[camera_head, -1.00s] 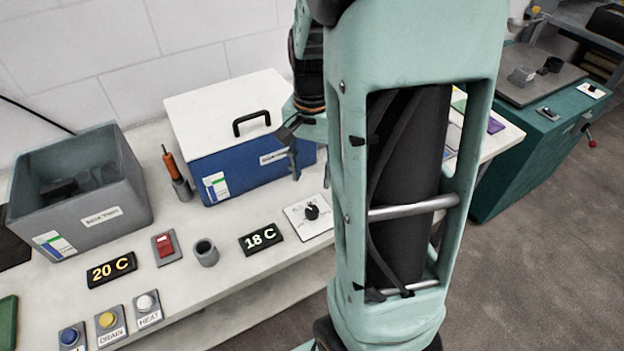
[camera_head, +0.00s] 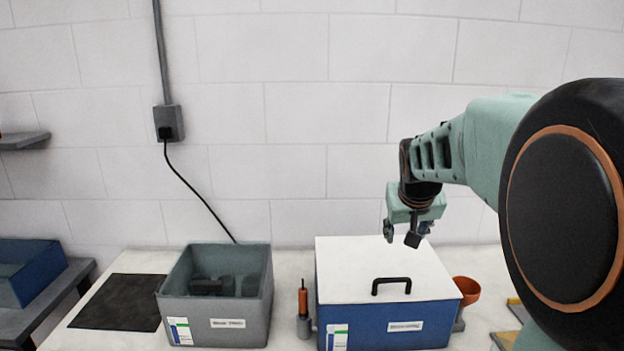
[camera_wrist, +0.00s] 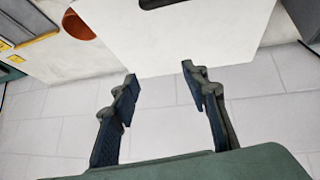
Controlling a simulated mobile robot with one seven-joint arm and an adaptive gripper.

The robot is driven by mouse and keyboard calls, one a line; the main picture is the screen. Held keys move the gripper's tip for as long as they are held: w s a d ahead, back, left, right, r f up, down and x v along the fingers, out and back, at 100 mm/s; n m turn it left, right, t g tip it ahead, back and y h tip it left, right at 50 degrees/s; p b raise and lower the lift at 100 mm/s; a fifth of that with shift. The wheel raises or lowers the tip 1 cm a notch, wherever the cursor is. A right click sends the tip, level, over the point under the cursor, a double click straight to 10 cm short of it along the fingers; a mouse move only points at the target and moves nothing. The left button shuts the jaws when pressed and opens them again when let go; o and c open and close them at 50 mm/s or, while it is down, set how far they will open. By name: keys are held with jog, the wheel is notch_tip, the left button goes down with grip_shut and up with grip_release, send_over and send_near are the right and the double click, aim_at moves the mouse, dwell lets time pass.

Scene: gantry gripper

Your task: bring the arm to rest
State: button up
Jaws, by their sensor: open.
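My gripper (camera_head: 402,238) hangs above the back part of the white lid of a blue box (camera_head: 385,262), near the wall in the head view. In the wrist view my gripper (camera_wrist: 158,80) shows its two dark fingers spread apart with nothing between them. The white lid (camera_wrist: 180,35) lies beyond the fingertips there, with part of its black handle at the top edge. My arm reaches in from the right of the head view.
A grey open bin (camera_head: 217,295) holds dark items. An orange-handled tool (camera_head: 303,302) stands in a holder between bin and box. An orange funnel (camera_head: 467,290) is right of the box. A black mat (camera_head: 122,302) lies left. A cable hangs from a wall socket (camera_head: 169,122).

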jog(key=w+a+r+n+t+y+p, duration=0.1)
jog(key=a+r+n+t, duration=0.15)
jog(key=r, duration=0.45)
jog(key=w+a+r+n+t, duration=0.1)
jog(key=w+a+r+n, duration=0.15)
jog(key=r, duration=0.45)
jog(key=w+a+r+n+t+y+p, duration=0.1)
jog(key=a+r+n+t, duration=0.1)
jog(key=a+r, duration=0.3)
jog(key=s+d+f+m+g+p, duration=0.1)
jog(key=s+f, duration=0.3)
jog(key=s, duration=0.7)
jog(key=s+d+f+m+g+p, duration=0.1)
jog(key=s+f+m+g+p, duration=0.2)
jog(key=s, duration=0.8)
jog(key=s+d+f+m+g+p, duration=0.1)
jog(key=s+f+m+g+p, duration=0.2)
jog(key=s, duration=0.8)
notch_tip(320, 180, down, 2)
jog(key=shift+s+f+p, duration=0.1)
jog(key=shift+s+p, duration=0.15)
jog(key=shift+p, duration=0.25)
